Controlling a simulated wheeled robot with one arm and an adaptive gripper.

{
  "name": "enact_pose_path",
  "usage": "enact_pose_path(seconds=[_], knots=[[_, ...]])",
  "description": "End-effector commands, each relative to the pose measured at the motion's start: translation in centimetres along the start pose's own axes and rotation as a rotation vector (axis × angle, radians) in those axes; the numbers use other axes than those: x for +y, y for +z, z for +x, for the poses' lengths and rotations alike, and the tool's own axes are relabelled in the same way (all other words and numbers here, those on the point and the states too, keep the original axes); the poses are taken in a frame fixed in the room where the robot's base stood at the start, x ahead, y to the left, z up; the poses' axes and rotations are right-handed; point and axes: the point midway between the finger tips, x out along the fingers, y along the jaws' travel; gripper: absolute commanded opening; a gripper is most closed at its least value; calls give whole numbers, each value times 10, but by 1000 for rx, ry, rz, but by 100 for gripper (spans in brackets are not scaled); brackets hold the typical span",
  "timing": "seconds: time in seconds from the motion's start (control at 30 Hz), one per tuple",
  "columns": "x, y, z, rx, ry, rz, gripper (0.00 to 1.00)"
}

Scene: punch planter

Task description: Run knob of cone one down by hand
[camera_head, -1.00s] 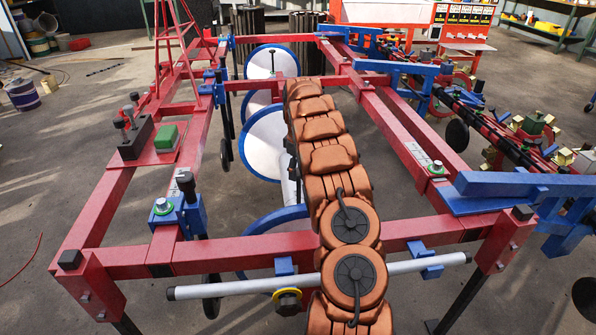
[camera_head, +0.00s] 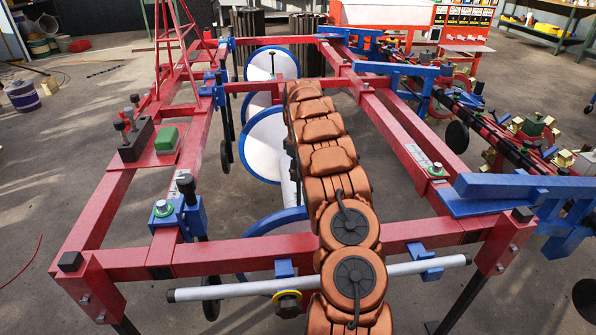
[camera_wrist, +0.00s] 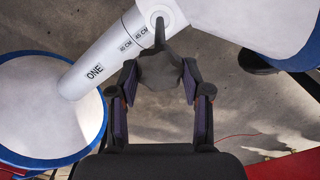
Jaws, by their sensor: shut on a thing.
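My gripper (camera_wrist: 159,84) is shut on this knob, one finger on each side. The underside of the knob is hidden. In the head view, part of a pale tube (camera_head: 288,180) shows beside my orange arm, which hides the gripper and the knob.
White discs with blue rims (camera_head: 265,142) hang inside the red frame (camera_head: 230,253); in the wrist view one lies at left (camera_wrist: 45,110) and one at upper right (camera_wrist: 250,20). A grey bar (camera_head: 225,289) crosses the front. Concrete floor lies below.

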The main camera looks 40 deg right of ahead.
Motion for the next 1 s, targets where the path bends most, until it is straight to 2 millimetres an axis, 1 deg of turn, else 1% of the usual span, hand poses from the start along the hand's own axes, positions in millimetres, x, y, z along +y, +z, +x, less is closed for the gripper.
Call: enact_pose_path(seconds=[0.27,0.7,1.0], knots=[[-1,-2,-4,1,0,115,13],[-1,-1,-3,-1,3,422,13],[0,0,-1,-1,6,541,13]])
